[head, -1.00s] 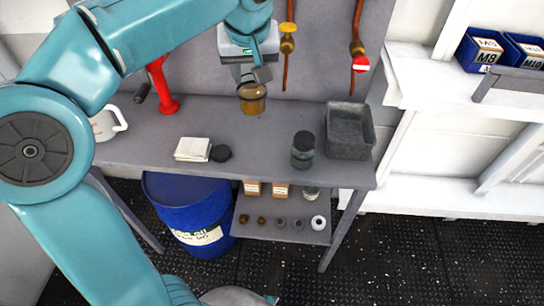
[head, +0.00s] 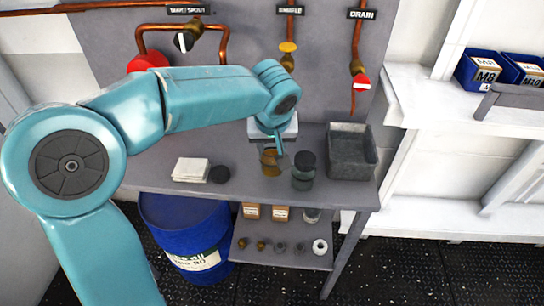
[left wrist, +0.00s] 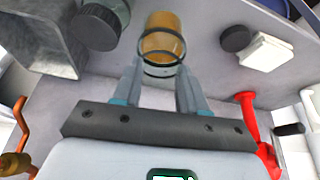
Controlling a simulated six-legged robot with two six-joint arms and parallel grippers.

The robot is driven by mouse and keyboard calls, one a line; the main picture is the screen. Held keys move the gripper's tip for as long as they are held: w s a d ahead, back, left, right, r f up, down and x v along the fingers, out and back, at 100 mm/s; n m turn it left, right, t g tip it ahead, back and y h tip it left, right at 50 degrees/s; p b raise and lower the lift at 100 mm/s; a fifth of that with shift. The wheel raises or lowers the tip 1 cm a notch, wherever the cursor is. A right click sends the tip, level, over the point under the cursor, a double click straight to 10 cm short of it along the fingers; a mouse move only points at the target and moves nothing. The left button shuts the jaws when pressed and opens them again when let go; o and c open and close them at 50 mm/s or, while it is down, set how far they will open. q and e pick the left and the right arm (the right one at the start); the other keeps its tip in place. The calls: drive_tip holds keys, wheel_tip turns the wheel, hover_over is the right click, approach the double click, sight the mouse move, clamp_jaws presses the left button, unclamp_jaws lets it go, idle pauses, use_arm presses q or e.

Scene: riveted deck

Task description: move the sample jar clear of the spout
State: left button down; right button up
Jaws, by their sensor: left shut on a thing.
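The sample jar (head: 270,162) is clear with amber contents and looks open at the top. My left gripper (head: 275,140) is shut on it, partly hidden by my arm in the head view. In the left wrist view the amber jar (left wrist: 162,38) sits between the fingertips (left wrist: 160,68). The jar is low over the bench, out in front of the spout (head: 288,62) below the yellow-handled valve. I cannot tell whether its base touches the bench. My right gripper is not in view.
A dark-lidded jar (head: 303,172) stands close to the right of the held jar. A grey bin (head: 368,172) is at the bench's right end. A black lid (head: 219,174) and white cloth (head: 190,169) lie to the left. The bench front between lid and jar is clear.

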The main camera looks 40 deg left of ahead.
sight(272, 157)
use_arm(q)
drive_tip(key=shift+f, duration=1.9)
drive_tip(key=shift+f+b, duration=0.25)
drive_tip(key=shift+b, duration=0.25)
drive_tip(key=c, duration=0.6)
unclamp_jaws()
drive_tip(key=shift+r, duration=0.1)
